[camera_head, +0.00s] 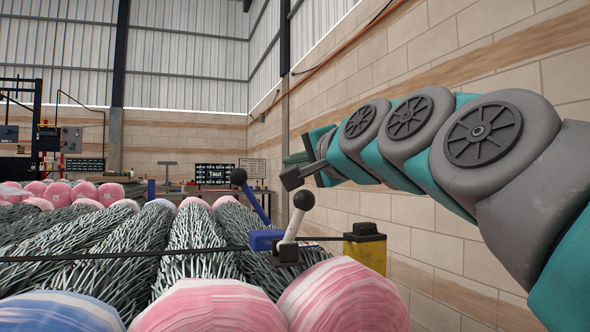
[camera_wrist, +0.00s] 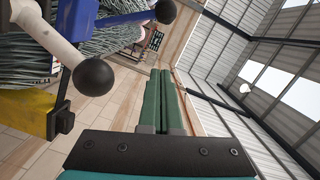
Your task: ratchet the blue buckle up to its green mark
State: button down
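The blue buckle (camera_head: 265,240) sits on the dark strap that crosses the mesh rolls, with a blue lever (camera_head: 256,203) leaning up-left to a black ball knob (camera_head: 238,176). In the wrist view the blue lever (camera_wrist: 108,20) runs along the upper left to its knob. My gripper (camera_head: 287,170) is in the air above and right of the buckle, touching nothing. In the wrist view its green fingers (camera_wrist: 159,75) lie side by side, closed, with nothing between them. I cannot make out the green mark.
A white lever (camera_head: 294,224) with a black knob stands just in front of the blue one. A yellow post (camera_head: 365,250) is at the strap's right end. Mesh rolls (camera_head: 110,245) and pink wrapped ends (camera_head: 342,297) fill the lower left. A board reading "Taut" (camera_head: 214,174) stands behind.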

jog(key=w+a+f+p, duration=0.1)
jog(key=w+a, duration=0.5)
jog(key=a, duration=0.1)
jog(key=shift+f, duration=0.25)
dwell(0.5)
dwell(0.3)
